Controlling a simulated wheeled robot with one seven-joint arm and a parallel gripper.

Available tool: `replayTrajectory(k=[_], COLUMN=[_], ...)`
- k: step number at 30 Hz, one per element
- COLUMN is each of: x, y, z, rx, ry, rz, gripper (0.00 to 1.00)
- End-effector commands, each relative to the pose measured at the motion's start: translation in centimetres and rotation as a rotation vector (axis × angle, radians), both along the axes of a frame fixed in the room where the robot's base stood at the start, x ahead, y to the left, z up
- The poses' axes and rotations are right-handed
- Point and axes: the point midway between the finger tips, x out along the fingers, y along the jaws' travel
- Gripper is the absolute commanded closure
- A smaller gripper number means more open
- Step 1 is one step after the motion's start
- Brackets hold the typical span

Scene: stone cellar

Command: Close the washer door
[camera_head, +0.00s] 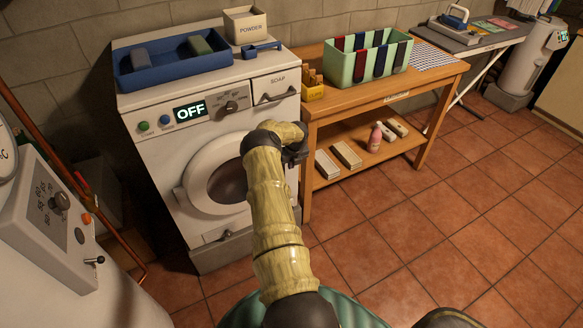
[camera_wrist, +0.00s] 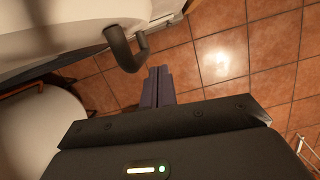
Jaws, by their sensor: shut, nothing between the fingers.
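The white washer (camera_head: 165,150) stands against the wall, its display reading OFF. Its round door (camera_head: 200,171) has a pale ring and dark glass, with a hinge on the left side. My arm hides the door's right edge, and I cannot tell whether it is fully shut or slightly ajar. My gripper (camera_head: 297,152) is by the washer's right front, mostly hidden behind my wrist. In the wrist view, my gripper (camera_wrist: 158,73) is shut and empty. A dark curved handle (camera_wrist: 123,50) on a white surface is just above-left of the fingertips, seemingly apart from them.
A blue tray (camera_head: 172,68) and a powder box (camera_head: 245,25) stand on the washer. A wooden table (camera_head: 415,85) adjoins on the right, holding a green divided bin (camera_head: 347,68). A white control unit (camera_head: 50,220) stands at left. The tiled floor (camera_head: 480,200) is clear at right.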

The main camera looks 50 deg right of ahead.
Motion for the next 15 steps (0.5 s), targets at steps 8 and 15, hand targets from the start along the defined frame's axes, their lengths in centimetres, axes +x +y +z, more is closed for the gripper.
replayTrajectory(k=[8, 15], x=[0.0, -0.3], y=[0.0, -0.1], z=[0.0, 1.2], rx=[-0.001, -0.001], ry=[0.0, -0.001], rz=[-0.001, -0.007], gripper=[1.0, 1.0])
